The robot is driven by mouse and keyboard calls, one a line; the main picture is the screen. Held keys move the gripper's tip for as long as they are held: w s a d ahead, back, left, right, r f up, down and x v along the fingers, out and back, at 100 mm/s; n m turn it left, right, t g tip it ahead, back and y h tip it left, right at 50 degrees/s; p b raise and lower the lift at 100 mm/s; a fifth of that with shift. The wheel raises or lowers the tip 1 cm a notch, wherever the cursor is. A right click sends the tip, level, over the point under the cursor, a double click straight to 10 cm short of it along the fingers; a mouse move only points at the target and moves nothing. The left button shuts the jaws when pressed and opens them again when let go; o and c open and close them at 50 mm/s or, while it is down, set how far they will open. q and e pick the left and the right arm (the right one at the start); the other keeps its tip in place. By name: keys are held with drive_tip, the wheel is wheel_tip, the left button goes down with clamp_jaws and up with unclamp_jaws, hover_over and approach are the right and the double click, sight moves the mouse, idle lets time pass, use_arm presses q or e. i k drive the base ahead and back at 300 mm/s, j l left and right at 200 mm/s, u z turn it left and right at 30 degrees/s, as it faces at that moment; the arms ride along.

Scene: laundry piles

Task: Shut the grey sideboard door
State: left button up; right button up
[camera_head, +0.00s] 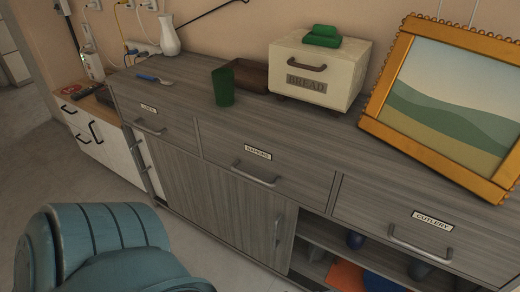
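The grey sideboard (320,125) runs along the wall, with a row of labelled drawers on top. Its grey door (245,212) has an upright handle (278,230) near its right edge and stands under the middle drawer. To the right of this door, the compartment (322,236) under the cutlery drawer (425,228) is open. A shelf, dark cups, a blue item (382,283) and an orange item (346,276) show inside. The compartment's lower part is cut off by the frame. Neither of my grippers is in view.
A teal ribbed piece, seat-like (95,245), fills the lower left before the sideboard. A green cup (223,87), a bread box (318,70), a gold-framed picture (450,105) and a white vase (169,36) stand on top. Bare floor (45,165) shows at left.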

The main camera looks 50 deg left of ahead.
sight(256, 222)
drive_tip(key=u, duration=1.9)
